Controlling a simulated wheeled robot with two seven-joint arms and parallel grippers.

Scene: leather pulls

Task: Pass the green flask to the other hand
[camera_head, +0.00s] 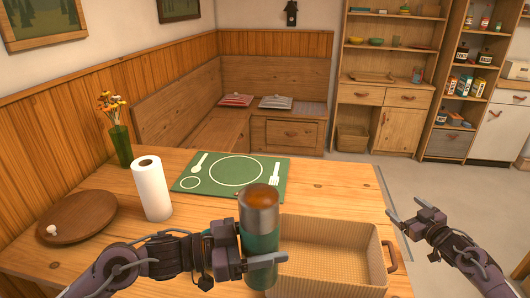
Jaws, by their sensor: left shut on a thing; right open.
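The green flask (258,232) has a green body and a brownish metallic top. It stands upright in the grasp of my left gripper (262,260), at the lower middle of the head view. My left gripper is shut on the flask's body, with a finger across its front. The flask's base is near the left side of the basket, and I cannot tell whether it touches anything below. My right gripper (405,217) is open and empty, to the right of the flask, beyond the table's right edge. A clear gap lies between the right gripper and the flask.
A woven basket (340,224) with a handle sits right of the flask. A green placemat (213,162) lies behind it. A paper towel roll (151,188), a round wooden board (80,216) and a green vase (121,146) of flowers stand on the left. The floor beyond the table's right edge is clear.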

